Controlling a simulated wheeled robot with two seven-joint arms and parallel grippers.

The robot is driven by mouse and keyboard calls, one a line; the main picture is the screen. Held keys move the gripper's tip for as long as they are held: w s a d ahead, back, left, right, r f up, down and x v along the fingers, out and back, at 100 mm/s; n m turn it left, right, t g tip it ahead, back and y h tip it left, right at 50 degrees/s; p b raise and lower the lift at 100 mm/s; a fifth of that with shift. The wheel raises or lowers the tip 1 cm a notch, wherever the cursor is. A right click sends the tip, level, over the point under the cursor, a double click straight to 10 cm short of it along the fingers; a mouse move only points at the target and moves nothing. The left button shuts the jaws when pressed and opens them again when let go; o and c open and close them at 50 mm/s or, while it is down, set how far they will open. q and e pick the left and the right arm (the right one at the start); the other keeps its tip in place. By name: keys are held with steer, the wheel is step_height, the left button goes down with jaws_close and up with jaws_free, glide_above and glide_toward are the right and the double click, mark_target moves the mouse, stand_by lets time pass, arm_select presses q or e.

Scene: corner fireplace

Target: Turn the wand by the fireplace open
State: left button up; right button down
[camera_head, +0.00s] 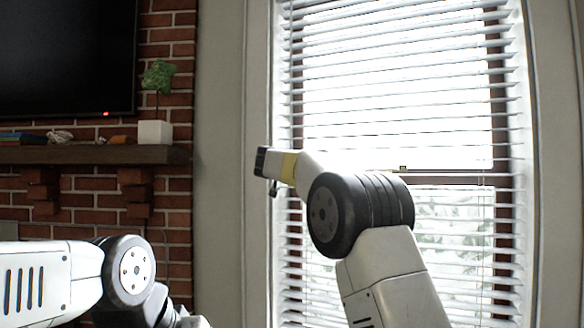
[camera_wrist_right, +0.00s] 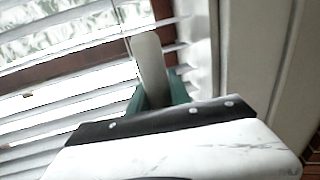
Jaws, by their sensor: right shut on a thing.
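The wand (camera_wrist_right: 121,22) is a thin dark line in front of the blinds in the right wrist view. It runs down to my right gripper (camera_wrist_right: 150,50), whose pale finger and green pads are shut on it. The pinched part is hidden by the finger. In the head view my right arm reaches up to the left edge of the window blinds (camera_head: 390,90); I cannot make out the wand or the fingertips there. The slats are tilted with bright gaps between them. My left arm shows at the lower left, its gripper out of view.
A brick fireplace wall (camera_head: 180,215) with a wooden mantel (camera_head: 90,154) stands at the left. The window frame (camera_head: 257,80) is close to my right wrist.

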steer(key=shift+m+h, duration=0.3)
steer(key=shift+h, duration=0.2)
steer(key=c, duration=1.2)
jaws_free()
steer(key=v, duration=0.8)
